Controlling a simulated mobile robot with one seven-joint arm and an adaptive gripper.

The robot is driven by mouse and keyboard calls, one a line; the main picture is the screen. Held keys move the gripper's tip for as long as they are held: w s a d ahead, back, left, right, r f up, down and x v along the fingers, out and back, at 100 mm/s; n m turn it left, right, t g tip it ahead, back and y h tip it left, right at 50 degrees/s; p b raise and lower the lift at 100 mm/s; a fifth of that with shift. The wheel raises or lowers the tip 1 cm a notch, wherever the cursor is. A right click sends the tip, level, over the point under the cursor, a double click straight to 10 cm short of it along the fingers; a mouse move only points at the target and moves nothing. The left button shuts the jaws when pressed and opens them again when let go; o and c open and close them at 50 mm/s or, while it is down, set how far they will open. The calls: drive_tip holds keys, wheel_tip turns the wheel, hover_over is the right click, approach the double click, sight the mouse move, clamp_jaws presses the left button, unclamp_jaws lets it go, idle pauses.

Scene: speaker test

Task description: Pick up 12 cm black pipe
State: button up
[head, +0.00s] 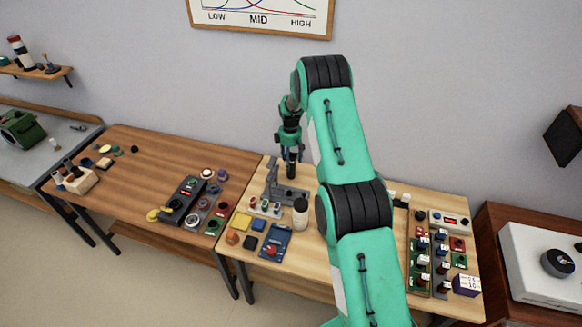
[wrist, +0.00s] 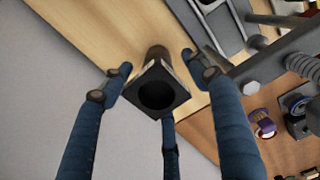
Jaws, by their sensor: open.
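A dark tube with a square black end and a round hole (wrist: 160,72) shows in the middle of the wrist view; it looks like the black pipe. Its far part extends away towards the wooden table. My gripper (wrist: 157,68) is open, with blue fingers left and right of the tube and a third below it. Gaps show between the side fingers and the tube. In the head view my gripper (head: 290,168) points down above the middle table, near a grey stand (head: 288,195). There I cannot tell the pipe from the dark fingers.
A white jar with a dark lid (head: 300,213) stands right of the grey stand. A grey metal fixture with a spring (wrist: 268,75) is close on the right in the wrist view. The wall is behind the table.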

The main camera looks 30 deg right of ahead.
sight(291, 167)
drive_tip(key=shift+f, duration=0.1)
drive_tip(key=shift+d+f, duration=0.2)
drive_tip(key=shift+f, duration=2.35)
clamp_jaws()
drive_tip(key=shift+r, duration=0.1)
drive_tip(key=shift+r, duration=4.95)
